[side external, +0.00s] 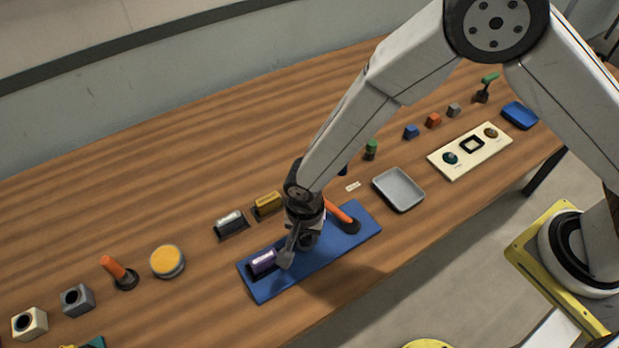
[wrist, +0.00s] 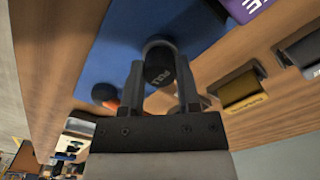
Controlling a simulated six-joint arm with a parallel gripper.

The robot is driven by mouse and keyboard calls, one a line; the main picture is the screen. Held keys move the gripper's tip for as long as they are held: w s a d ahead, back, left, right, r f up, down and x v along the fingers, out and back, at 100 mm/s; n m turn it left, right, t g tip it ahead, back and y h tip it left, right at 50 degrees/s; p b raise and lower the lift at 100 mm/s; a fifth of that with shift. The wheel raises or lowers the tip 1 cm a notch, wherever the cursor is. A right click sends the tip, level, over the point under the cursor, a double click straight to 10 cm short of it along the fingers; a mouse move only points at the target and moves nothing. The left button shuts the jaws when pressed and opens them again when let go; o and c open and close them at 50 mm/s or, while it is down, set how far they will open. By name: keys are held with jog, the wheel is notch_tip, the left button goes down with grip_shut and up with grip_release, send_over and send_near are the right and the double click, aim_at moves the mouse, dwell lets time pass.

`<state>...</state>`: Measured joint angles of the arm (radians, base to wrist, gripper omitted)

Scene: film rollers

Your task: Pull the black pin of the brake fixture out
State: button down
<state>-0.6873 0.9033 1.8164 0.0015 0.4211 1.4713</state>
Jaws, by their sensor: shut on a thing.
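My gripper (wrist: 159,74) is shut on the black pin (wrist: 158,62), whose round end carries the word PULL in the wrist view. One finger lies on each side of it. The pin is over the blue plate (wrist: 95,55) of the fixture; I cannot tell how deep it sits. In the side view my gripper (side external: 287,254) is low over the blue plate (side external: 350,246) and hides the pin. A purple roller (side external: 263,262) lies on the plate just left of my gripper. An orange lever (side external: 339,211) with a black base stands on its right part.
A grey roller (side external: 231,222) and a yellow roller (side external: 267,204) lie in holders behind the plate. A grey tray (side external: 398,188) is to the right, a yellow-topped round tin (side external: 167,261) to the left.

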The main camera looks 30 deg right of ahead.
aim_at(305, 235)
jog(key=shift+r, duration=0.15)
dwell(0.6)
jog(key=shift+r, duration=0.75)
jog(key=shift+c, duration=1.6)
grip_release()
jog(key=shift+r, duration=0.1)
jog(key=shift+r, duration=3.8)
